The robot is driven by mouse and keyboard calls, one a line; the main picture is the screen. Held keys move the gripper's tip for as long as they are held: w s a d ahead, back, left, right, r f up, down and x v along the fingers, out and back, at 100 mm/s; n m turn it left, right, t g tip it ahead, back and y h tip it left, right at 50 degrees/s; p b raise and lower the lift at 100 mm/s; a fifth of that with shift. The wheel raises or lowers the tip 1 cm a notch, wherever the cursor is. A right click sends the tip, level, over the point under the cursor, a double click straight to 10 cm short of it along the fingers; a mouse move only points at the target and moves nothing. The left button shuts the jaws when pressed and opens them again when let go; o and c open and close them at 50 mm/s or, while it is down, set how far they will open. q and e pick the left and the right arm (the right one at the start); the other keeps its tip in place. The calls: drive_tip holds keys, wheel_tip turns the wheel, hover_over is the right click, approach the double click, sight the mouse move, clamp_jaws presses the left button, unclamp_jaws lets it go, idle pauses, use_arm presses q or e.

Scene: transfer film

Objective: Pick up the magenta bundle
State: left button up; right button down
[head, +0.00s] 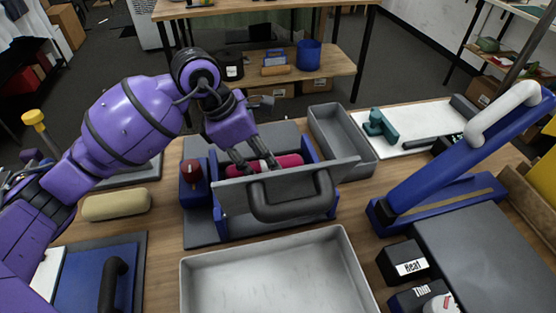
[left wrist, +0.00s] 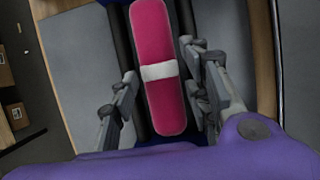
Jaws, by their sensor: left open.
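The magenta bundle (head: 288,160) is a rounded roll with a white band around its middle. It lies in the blue and grey device with a big dark handle (head: 292,200), partly hidden behind the device's grey front plate in the head view. My left gripper (head: 250,166) reaches down over the bundle from above. In the left wrist view the bundle (left wrist: 160,100) lies lengthwise between the two open fingers (left wrist: 163,95), with a gap showing on each side. My right gripper is not in view.
An empty grey tray (head: 265,282) stands in front of the device. A narrow grey bin (head: 340,138) is behind it at right. A beige roll (head: 116,204) lies at left. A large blue lever press (head: 440,165) stands at right.

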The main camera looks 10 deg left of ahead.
use_arm(q)
drive_tip(key=shift+d+f, duration=0.25)
drive_tip(key=shift+f, duration=0.3)
drive_tip(key=shift+w+f, duration=0.25)
drive_tip(key=shift+f, duration=0.1)
drive_tip(key=c, duration=0.9)
drive_tip(key=shift+r, duration=0.15)
